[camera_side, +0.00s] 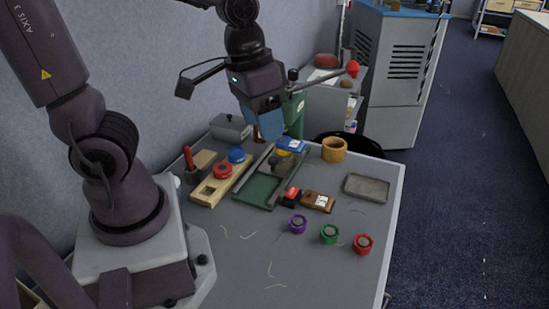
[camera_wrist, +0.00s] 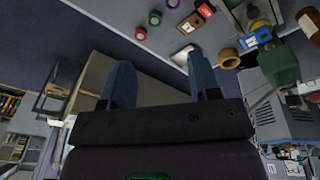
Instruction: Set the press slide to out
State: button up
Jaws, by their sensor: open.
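A green press (camera_side: 294,108) with a dark top stands at the back of the table. In front of it lies a dark railed frame with a green bed (camera_side: 258,188), which looks like the slide track. A yellow knob (camera_side: 282,154) and a blue-and-white block (camera_side: 291,145) sit at its far end. I cannot tell the slide's exact position. My gripper (camera_side: 268,128) hangs above the far end, beside the press, and hides part of it. In the wrist view its blue fingers (camera_wrist: 160,82) are apart with nothing between them. The green press (camera_wrist: 279,66) shows there at right.
A red ring (camera_side: 222,170) and blue dome (camera_side: 237,155) sit left of the frame. A wooden cup (camera_side: 334,149), grey tray (camera_side: 366,188) and brown block (camera_side: 318,201) lie right. Purple (camera_side: 297,224), green (camera_side: 329,234) and red (camera_side: 362,244) ringed pieces stand in front. The front table is mostly clear.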

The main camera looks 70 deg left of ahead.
jog(key=w+a+f+n+g+y, duration=0.1)
jog(key=w+a+f+n, duration=0.1)
jog(key=f+n, duration=0.15)
jog(key=w+a+f+n+g, duration=0.1)
jog(key=w+a+f+n, duration=0.1)
jog(key=f, duration=0.2)
jog(key=n+y, duration=0.4)
jog(key=n, duration=0.7)
send_near(274, 159)
jog(key=x, duration=0.9)
jog(key=shift+s+f, duration=0.1)
